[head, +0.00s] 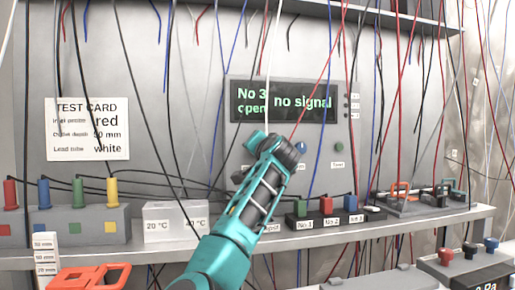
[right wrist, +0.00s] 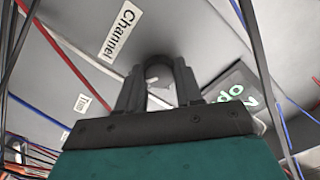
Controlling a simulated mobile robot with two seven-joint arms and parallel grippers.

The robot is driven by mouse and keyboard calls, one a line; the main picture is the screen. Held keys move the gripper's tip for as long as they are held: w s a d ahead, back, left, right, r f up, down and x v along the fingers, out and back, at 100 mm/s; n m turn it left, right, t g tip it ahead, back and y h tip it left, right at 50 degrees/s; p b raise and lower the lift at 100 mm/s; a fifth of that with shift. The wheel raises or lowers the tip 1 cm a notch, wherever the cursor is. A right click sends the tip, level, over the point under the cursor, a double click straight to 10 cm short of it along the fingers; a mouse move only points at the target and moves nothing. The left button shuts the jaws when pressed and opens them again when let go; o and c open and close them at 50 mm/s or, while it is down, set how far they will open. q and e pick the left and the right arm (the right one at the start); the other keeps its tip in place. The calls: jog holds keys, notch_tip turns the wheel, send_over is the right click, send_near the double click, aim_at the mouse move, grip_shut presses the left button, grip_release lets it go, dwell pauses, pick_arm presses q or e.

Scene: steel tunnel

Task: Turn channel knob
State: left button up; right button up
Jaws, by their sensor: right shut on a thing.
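The grey control panel (head: 235,110) carries a screen (head: 282,101) reading "No 3 open" and "no signal" in green. My right gripper (head: 277,148) is at the panel just below the screen and hides the channel knob from the head view. In the right wrist view the fingers of my right gripper (right wrist: 158,90) are shut on a dark rounded knob (right wrist: 158,62), next to the "Channel" label (right wrist: 120,28). The knob's pointer cannot be made out. My left gripper is not in view.
Many thin wires hang in front of the panel. The shelf below holds coloured plugs (head: 111,191), white temperature blocks (head: 171,222) and numbered blocks (head: 326,206).

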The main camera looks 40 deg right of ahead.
jog(key=o, duration=1)
jog(key=shift+o, duration=0.2)
jog(key=shift+s, duration=0.1)
jog(key=b+v, duration=0.2)
jog(key=v, duration=1)
jog(key=shift+s+a, duration=0.25)
jog(key=shift+s, duration=0.05)
